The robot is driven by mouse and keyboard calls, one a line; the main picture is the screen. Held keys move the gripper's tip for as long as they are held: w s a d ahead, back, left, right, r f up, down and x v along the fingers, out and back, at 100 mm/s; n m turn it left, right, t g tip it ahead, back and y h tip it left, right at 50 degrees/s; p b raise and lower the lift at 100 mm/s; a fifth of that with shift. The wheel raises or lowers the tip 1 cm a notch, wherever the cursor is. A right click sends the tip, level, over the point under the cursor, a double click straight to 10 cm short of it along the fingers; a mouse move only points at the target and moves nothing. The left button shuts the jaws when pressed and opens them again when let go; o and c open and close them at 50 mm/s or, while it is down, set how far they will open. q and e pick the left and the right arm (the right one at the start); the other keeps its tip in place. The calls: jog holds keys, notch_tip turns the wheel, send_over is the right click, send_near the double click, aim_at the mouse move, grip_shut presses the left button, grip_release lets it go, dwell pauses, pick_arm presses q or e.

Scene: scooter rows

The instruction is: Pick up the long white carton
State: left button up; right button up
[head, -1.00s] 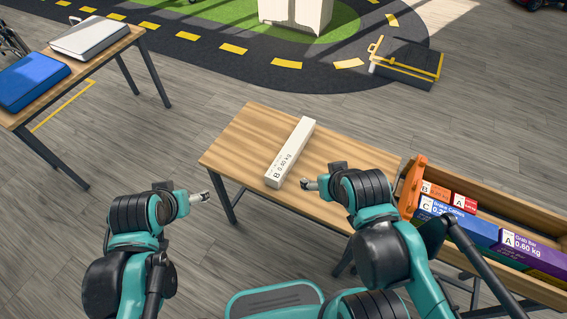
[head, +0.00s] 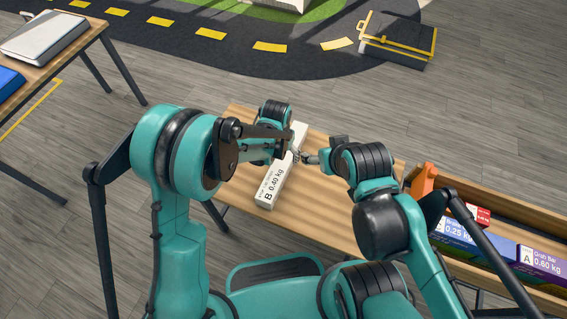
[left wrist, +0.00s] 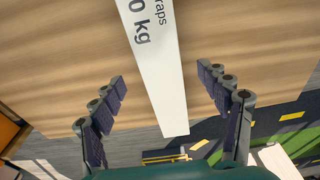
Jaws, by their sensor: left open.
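The long white carton (head: 272,188), marked "B 0.40 kg", lies flat and slantwise on the wooden table (head: 335,220). My left arm reaches over it in the head view and hides part of its middle. In the left wrist view, my left gripper (left wrist: 162,75) is open, with one finger on each side of the carton (left wrist: 158,60) near one end. Gaps show between the fingers and the carton's sides. My right gripper (head: 308,158) is just right of the carton in the head view. Its jaws are too small to read.
Another table (head: 75,52) with a white case (head: 42,36) and a blue case is at the left. A black case (head: 398,40) lies on the floor behind.

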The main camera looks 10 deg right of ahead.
aim_at(283, 159)
pick_arm(q)
jog(key=f, duration=0.1)
jog(key=f+b, duration=0.1)
jog(key=f, duration=0.1)
jog(key=shift+w+d+f, duration=0.1)
jog(key=shift+w+d, duration=0.1)
jog(key=f, duration=0.1)
jog(key=f+b, duration=0.1)
jog(key=f, duration=0.1)
jog(key=w+f+b, duration=0.1)
jog(key=shift+d+f, duration=0.25)
jog(key=shift+f, duration=0.15)
jog(key=shift+r, duration=0.1)
jog(key=c, duration=1.6)
